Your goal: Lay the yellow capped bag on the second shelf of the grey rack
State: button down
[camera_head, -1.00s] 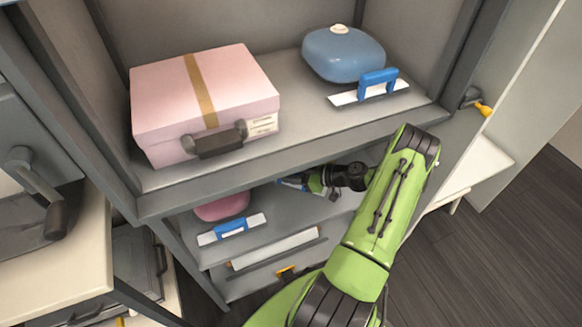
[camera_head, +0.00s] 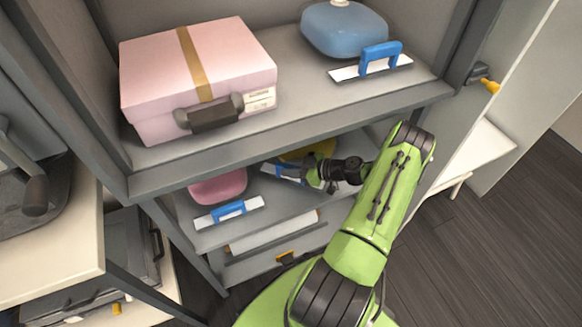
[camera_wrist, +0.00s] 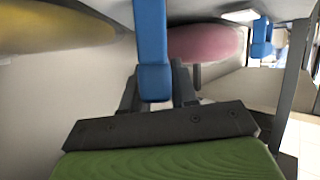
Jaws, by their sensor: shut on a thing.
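The yellow capped bag (camera_head: 308,152) shows partly under the upper board of the grey rack (camera_head: 300,143). The board and my arm hide the rest, and its cap is not visible. In the wrist view its yellow side (camera_wrist: 50,30) is at the upper left. My gripper (camera_head: 302,174) is inside the rack, shut on the bag's blue handle (camera_wrist: 152,60). The bag is over the shelf (camera_head: 285,208) below the pink box's shelf. I cannot tell whether it touches that shelf.
A pink bag (camera_head: 217,187) with a blue handle (camera_head: 229,210) lies left on the same shelf; the wrist view shows it too (camera_wrist: 205,42). Above are a pink box (camera_head: 160,75) and a blue bag (camera_head: 345,30). A yellow-tipped latch (camera_head: 488,86) juts out at right.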

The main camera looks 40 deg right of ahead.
jog(key=shift+f, duration=0.25)
jog(key=c, duration=0.9)
grip_release()
jog(key=shift+o, duration=0.6)
jog(key=shift+f, duration=0.1)
jog(key=shift+s, duration=0.15)
jog(key=p+v, duration=0.3)
jog(key=v, duration=1.2)
jog(key=shift+s+d, duration=0.15)
jog(key=shift+d, duration=0.05)
jog(key=shift+s, duration=0.1)
